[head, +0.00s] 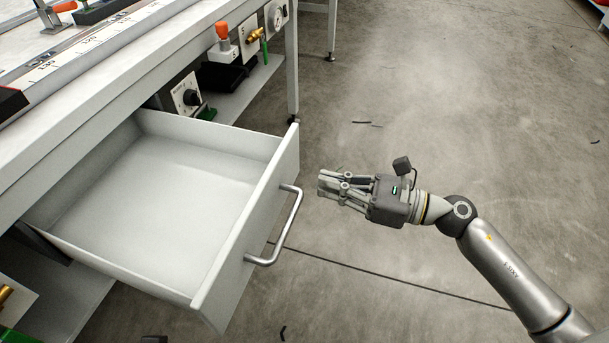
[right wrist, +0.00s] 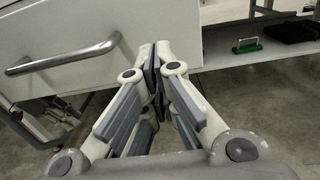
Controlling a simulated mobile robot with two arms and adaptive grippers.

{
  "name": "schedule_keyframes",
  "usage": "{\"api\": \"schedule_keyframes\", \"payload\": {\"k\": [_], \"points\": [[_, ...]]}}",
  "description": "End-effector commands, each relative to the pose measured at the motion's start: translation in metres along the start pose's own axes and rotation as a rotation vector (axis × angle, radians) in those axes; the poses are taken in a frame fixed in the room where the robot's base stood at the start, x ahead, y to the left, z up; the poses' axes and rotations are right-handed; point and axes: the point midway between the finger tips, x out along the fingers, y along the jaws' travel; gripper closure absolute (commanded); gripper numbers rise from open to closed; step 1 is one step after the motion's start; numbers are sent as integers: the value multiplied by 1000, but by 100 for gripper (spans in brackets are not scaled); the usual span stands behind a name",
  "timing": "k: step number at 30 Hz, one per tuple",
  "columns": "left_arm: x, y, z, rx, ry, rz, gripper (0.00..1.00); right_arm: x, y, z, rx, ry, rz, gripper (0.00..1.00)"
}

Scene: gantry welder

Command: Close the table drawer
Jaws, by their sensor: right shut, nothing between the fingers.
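The table drawer (head: 150,190) is pulled well out from under the worktable (head: 150,62) in the head view, and it is empty. Its front panel (head: 222,275) carries a metal bar handle (head: 290,228). My right gripper (head: 322,183) is shut and empty, just to the right of the drawer front, beyond the handle's far end and apart from it in the head view. In the right wrist view the closed fingertips (right wrist: 155,52) point at the drawer front (right wrist: 100,25), with the handle (right wrist: 65,62) to their left. My left gripper is out of view.
A table leg (head: 292,60) stands behind the drawer. The concrete floor (head: 450,110) to the right is open, with a few dark scraps.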

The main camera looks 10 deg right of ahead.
Motion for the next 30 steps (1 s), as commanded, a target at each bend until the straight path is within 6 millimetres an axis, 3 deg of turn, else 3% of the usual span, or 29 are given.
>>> {"api": "schedule_keyframes", "payload": {"k": [3, 10, 26, 30], "points": [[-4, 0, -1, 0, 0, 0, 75, 21, 0, 3, -2, -3, 1, 100], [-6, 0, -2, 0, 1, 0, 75, 48, 0, 2, 0, -3, 0, 100], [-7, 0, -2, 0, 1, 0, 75, 55, 0, 0, 1, -1, -1, 100], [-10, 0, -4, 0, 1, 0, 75, 65, 0, 2, 0, -3, 1, 100]]}}
